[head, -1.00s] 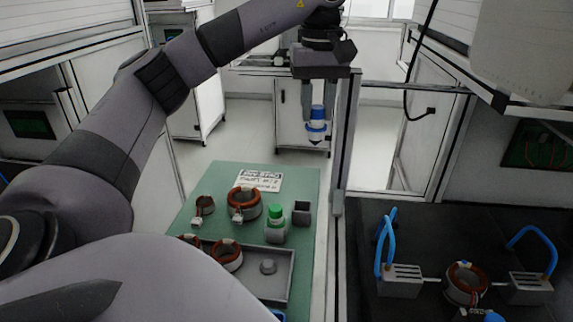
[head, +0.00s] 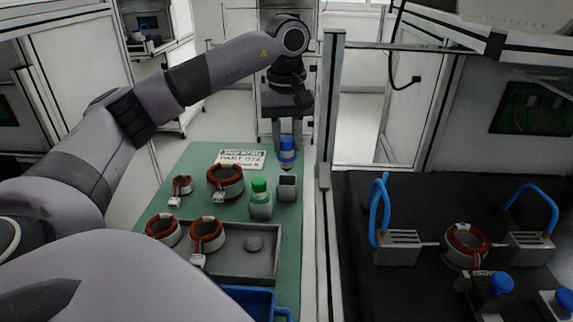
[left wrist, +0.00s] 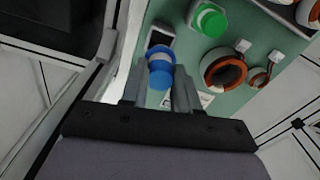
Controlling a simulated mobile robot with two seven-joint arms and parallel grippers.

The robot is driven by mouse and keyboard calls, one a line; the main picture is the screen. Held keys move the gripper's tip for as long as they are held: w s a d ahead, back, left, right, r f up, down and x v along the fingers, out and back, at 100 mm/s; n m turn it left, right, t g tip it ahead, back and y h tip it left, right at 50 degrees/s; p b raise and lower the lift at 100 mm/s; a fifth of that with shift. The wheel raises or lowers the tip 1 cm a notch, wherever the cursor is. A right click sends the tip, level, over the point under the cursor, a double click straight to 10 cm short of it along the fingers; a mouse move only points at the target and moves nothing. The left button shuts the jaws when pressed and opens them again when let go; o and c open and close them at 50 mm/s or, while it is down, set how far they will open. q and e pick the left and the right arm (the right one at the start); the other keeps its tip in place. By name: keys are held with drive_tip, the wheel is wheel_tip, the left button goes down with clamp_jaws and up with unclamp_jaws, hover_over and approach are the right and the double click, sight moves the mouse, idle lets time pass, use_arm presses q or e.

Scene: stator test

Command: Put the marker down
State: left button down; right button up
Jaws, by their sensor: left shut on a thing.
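The marker (head: 287,151), blue and white with a dark tip pointing down, is held upright between the fingers of my left gripper (head: 287,140). In the head view it hangs just above and behind a small grey square holder (head: 287,187) on the green mat. In the left wrist view the marker (left wrist: 161,70) sits between the fingertips, with the holder (left wrist: 160,38) just beyond it. A gap between marker and holder seems to remain, though its size is hard to judge. My right gripper is not in view.
A green-capped bottle (head: 260,199) stands in a holder left of the empty holder. Copper-wound stators (head: 225,182) and a grey tray (head: 268,261) lie on the green mat (head: 190,165). A metal post (head: 325,120) rises close on the right. A blue bin (head: 262,300) is in front.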

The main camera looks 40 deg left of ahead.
sight(287, 162)
use_arm(q)
wheel_tip(287, 162, down, 5)
drive_tip(key=shift+f, duration=0.1)
idle(0.4)
drive_tip(key=shift+f+b, duration=0.3)
drive_tip(key=shift+f, duration=0.15)
drive_tip(key=c, duration=0.8)
unclamp_jaws()
drive_tip(key=shift+r, duration=0.1)
